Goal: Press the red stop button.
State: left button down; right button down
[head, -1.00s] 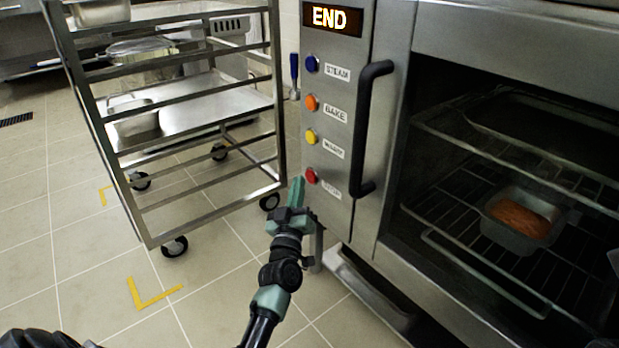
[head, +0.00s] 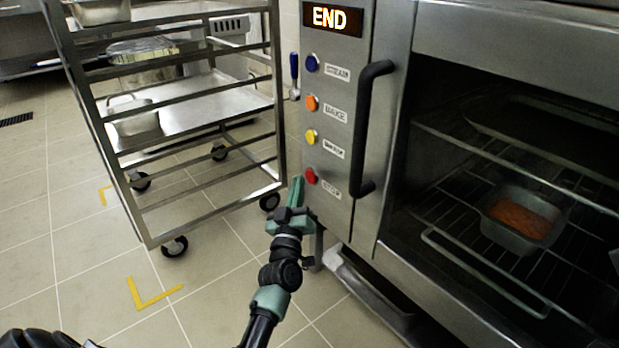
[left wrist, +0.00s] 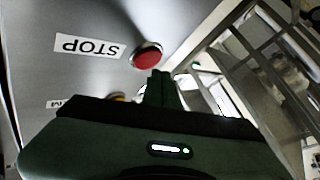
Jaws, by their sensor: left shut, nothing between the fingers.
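The red stop button (head: 310,176) is the lowest in the column of buttons on the oven's control panel (head: 330,215). In the left wrist view the red button (left wrist: 147,56) sits beside the STOP label (left wrist: 88,46). My left gripper (head: 297,184) is shut and empty. Its fingertips are just left of the button in the head view. In the left wrist view the fingertips (left wrist: 160,76) appear close to the button's edge; whether they touch it I cannot tell. My right gripper is not in view.
Yellow (head: 310,137), orange (head: 312,103) and blue (head: 312,64) buttons sit above, under a display (head: 332,18) reading END. The oven handle (head: 362,130) stands out to the right. A wheeled rack (head: 150,225) stands at left. Floor between is clear.

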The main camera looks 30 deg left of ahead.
pick_arm(q)
jog(key=shift+w, duration=0.1)
jog(key=shift+w+d, duration=0.2)
jog(key=shift+w, duration=0.1)
